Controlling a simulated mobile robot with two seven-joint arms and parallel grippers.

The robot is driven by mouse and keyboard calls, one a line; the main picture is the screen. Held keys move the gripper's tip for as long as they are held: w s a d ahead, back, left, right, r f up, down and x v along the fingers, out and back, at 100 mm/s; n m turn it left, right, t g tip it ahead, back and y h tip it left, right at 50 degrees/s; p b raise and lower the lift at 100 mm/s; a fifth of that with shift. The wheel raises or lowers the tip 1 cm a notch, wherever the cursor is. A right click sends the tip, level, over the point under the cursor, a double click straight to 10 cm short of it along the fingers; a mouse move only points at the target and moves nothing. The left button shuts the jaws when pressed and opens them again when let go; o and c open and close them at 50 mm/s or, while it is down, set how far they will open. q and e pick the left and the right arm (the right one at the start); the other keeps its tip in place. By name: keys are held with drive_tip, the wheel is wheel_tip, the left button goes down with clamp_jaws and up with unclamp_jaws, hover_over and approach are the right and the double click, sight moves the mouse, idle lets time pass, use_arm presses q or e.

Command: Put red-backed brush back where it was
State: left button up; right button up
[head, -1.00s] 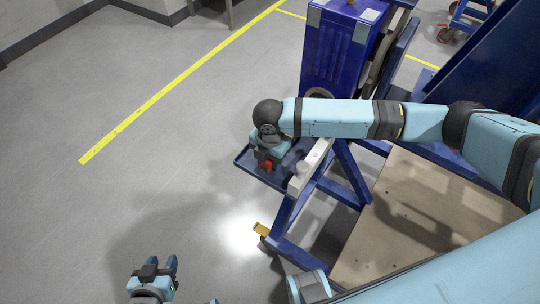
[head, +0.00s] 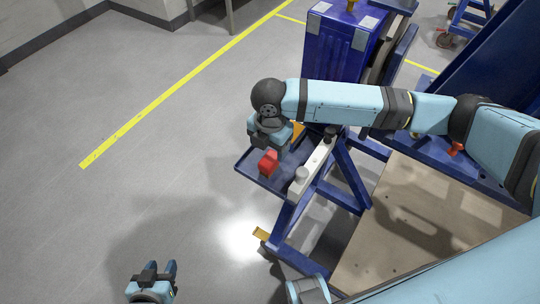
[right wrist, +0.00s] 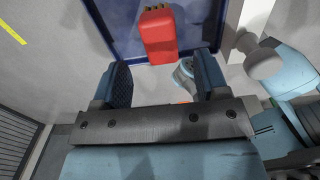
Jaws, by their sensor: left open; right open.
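The red-backed brush (head: 268,162) is a small red block on the blue tray (head: 250,177) beside the jig. It also shows in the right wrist view (right wrist: 158,36), at the top, beyond my fingertips. My right gripper (head: 262,143) is just behind and above the brush in the head view. In the right wrist view my right gripper (right wrist: 164,78) has its fingers wide apart with nothing between them, clear of the brush. My left gripper (head: 157,272) is open and empty over the floor at the lower left, far from the tray.
A white bar with round knobs (head: 313,167) runs along the tray's right side. The blue jig frame (head: 292,210) and a wooden board (head: 425,215) lie to the right. A blue cabinet-like housing (head: 338,45) stands behind. The floor on the left is clear.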

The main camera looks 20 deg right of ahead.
sight(270, 158)
drive_tip(key=shift+r, duration=2.3)
